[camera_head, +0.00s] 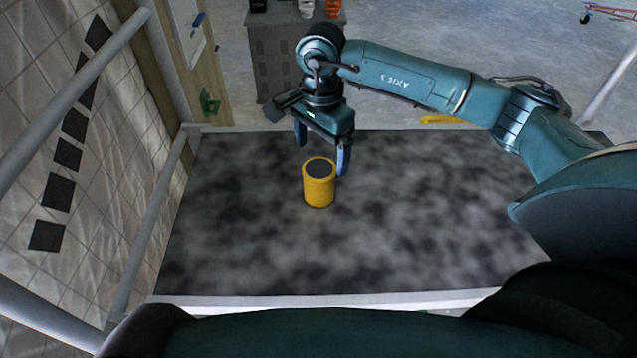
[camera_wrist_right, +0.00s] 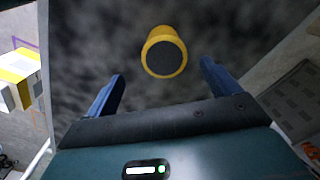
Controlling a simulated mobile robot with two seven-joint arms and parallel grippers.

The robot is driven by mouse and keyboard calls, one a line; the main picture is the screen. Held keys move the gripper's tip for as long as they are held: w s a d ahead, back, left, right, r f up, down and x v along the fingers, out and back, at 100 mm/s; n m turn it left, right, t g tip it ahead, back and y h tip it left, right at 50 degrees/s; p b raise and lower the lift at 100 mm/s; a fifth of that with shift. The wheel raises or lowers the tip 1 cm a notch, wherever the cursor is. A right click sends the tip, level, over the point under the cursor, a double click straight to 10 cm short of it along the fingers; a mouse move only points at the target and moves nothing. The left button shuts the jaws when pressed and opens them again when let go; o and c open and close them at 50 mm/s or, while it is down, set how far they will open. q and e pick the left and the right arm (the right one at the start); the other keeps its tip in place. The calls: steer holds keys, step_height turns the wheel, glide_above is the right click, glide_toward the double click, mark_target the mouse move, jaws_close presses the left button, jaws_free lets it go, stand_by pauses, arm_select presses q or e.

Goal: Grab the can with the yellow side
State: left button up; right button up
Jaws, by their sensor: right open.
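A yellow can (camera_head: 319,189) with a dark top stands upright on the dark mottled table (camera_head: 240,250). My right gripper (camera_head: 322,160) is open, with its blue fingers pointing down just behind and above the can. In the right wrist view the can (camera_wrist_right: 164,52) shows beyond the two spread fingers, roughly centred between them, and my right gripper (camera_wrist_right: 162,85) holds nothing. The can's dark top faces the wrist camera. My left gripper is not in either view.
A grey cabinet (camera_head: 275,60) stands on the floor behind the table. Grey rails (camera_head: 150,215) run along the left side by a tiled wall. A yellow curved object (camera_head: 440,120) lies near the far edge, partly behind my right arm. The table around the can is clear.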

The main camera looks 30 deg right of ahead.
mark_target(319, 168)
steer(key=f, duration=0.6)
steer(key=shift+w+f+b, duration=0.25)
steer(key=shift+w+b, duration=0.05)
steer(key=shift+b, duration=0.1)
steer(key=shift+r, duration=0.1)
steer(key=c, duration=1.2)
